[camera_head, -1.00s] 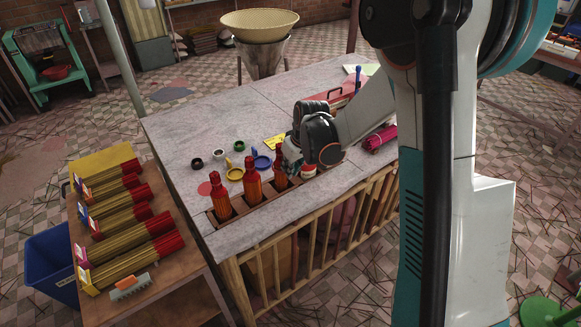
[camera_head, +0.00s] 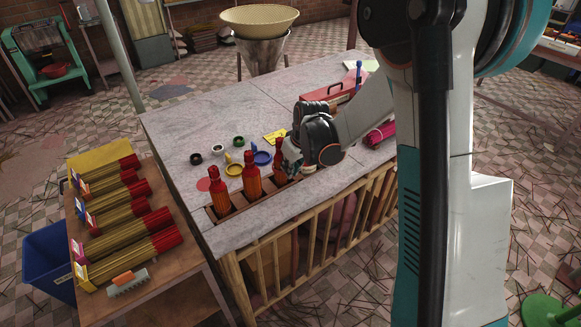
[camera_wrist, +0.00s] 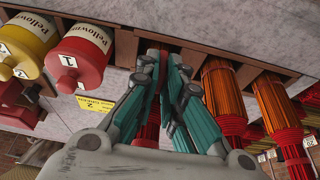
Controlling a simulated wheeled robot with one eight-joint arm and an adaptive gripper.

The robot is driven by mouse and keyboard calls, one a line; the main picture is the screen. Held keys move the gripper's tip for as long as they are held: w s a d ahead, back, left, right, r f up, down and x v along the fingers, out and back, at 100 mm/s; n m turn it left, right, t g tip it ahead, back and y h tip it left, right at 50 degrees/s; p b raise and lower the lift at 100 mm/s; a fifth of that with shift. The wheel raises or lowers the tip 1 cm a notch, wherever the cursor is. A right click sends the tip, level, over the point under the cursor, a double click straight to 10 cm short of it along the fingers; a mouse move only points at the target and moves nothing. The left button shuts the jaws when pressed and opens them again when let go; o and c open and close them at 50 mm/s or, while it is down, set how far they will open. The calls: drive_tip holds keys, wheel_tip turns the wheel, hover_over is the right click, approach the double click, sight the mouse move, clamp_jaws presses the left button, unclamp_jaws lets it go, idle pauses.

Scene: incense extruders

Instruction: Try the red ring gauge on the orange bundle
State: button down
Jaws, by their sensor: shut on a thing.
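Three orange bundles with red tops stand upright in a wooden rack at the table's front edge. The left (camera_head: 220,195) and middle (camera_head: 251,180) ones show clearly in the head view; the third (camera_head: 279,155) is partly behind my gripper (camera_head: 288,162). In the wrist view the bundles (camera_wrist: 224,92) lie just right of the fingers.
Black (camera_head: 196,159), white (camera_head: 218,150), green (camera_head: 239,141), yellow (camera_head: 233,169) and blue (camera_head: 261,157) pieces lie behind the rack. A yellow card (camera_head: 275,137) lies near my gripper. Numbered red (camera_wrist: 80,57) and yellow (camera_wrist: 28,45) cylinders are left of the fingers.

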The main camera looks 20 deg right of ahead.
drive_tip(key=shift+f+b, duration=0.65)
drive_tip(key=shift+f, duration=0.2)
drive_tip(key=shift+r, duration=0.1)
idle(0.5)
wheel_tip(320, 180, up, 17)
drive_tip(key=p, duration=1.1)
idle(1.6)
